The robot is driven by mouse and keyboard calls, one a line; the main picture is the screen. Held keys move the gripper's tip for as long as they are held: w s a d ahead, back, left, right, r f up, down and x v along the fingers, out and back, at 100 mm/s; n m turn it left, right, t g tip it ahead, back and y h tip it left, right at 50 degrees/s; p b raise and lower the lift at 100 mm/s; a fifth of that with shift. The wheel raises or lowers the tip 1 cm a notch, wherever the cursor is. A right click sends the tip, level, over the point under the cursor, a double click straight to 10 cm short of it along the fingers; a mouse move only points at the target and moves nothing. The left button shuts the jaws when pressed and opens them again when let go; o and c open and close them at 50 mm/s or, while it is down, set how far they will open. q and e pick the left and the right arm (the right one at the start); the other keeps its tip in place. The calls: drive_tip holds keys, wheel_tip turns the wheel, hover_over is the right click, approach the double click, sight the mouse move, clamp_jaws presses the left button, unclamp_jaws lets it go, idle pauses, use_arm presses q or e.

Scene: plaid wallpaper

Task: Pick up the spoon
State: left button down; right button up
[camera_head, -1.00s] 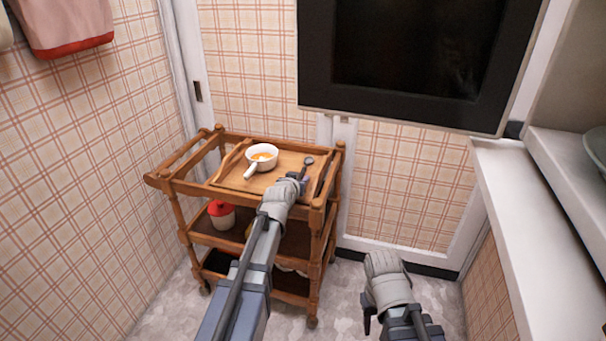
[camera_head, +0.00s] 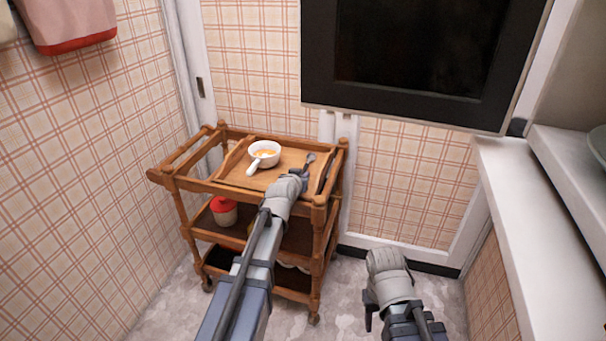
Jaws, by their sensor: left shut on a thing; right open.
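A dark spoon (camera_head: 310,158) shows just past the tip of my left gripper (camera_head: 302,172), over the right part of the wooden cart's top (camera_head: 240,178). My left gripper is shut on the spoon; its fingers are mostly hidden behind its grey wrist. I cannot tell whether the spoon is clear of the tray. My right gripper (camera_head: 368,310) is low at the right of the cart, over the floor, open and empty.
A red-lidded jar (camera_head: 223,210) is on the middle shelf. A white counter (camera_head: 510,215) runs along the right. A dark screen (camera_head: 410,55) hangs above.

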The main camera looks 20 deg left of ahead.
use_arm(q)
wheel_tip(320, 180, up, 10)
drive_tip(key=p, duration=0.9)
drive_tip(key=shift+p, duration=0.4)
